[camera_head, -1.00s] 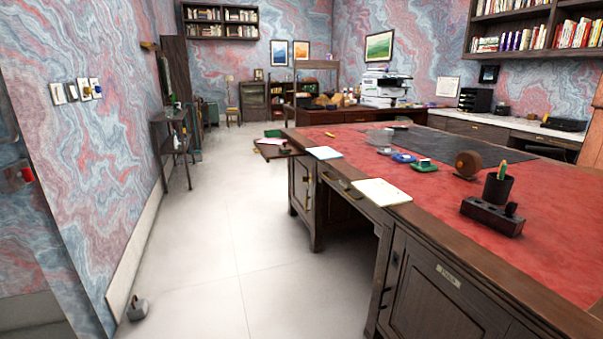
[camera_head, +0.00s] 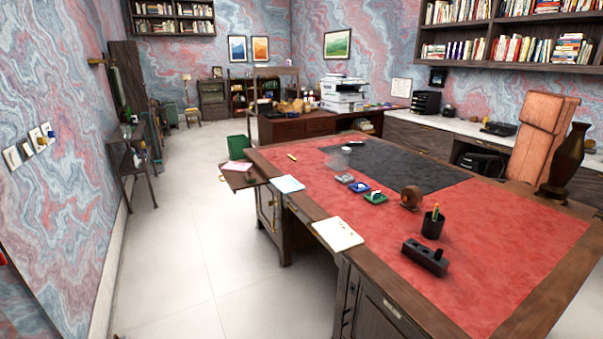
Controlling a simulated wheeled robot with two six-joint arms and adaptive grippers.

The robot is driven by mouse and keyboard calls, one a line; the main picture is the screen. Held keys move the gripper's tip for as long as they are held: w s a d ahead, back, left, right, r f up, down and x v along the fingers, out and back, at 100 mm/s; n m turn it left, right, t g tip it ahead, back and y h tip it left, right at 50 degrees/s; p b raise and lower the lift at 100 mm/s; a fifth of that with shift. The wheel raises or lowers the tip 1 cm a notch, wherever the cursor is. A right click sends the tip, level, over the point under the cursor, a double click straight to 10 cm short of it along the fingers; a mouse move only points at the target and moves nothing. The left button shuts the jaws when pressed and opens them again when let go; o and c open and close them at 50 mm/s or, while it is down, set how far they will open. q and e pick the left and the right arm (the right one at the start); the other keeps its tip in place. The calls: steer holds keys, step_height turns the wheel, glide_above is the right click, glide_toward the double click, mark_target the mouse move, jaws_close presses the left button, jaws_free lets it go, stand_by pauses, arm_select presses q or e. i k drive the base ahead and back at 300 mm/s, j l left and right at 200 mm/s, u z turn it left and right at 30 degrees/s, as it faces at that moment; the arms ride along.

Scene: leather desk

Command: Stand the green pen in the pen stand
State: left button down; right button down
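A black cup-shaped pen stand (camera_head: 433,228) stands upright on the red leather top of the desk, toward the right. A thin pen with green and orange colouring (camera_head: 435,212) sticks up out of it; whether this is one pen or two is too small to tell. A small yellowish pen-like stick (camera_head: 292,156) lies on the desk's far left part. No other green pen can be made out. Neither of my grippers is in view.
A dark block (camera_head: 425,257) sits in front of the cup. A round brown object (camera_head: 411,198), small coloured pads (camera_head: 375,197) and a paper pad (camera_head: 337,234) lie on the desk (camera_head: 520,235). A tall dark vase (camera_head: 568,165) stands at right. The floor (camera_head: 180,240) left is clear.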

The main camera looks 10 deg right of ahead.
mark_target(420, 254)
steer(key=l, duration=0.45)
steer(key=i+l+z, duration=0.1)
steer(key=l, duration=0.35)
steer(key=i+l, duration=0.1)
steer(key=l, duration=0.35)
steer(key=i+l+z, duration=0.1)
steer(key=l, duration=0.35)
steer(key=i+l+z, duration=0.1)
steer(key=l, duration=0.35)
steer(key=i+l, duration=0.1)
steer(key=l, duration=0.35)
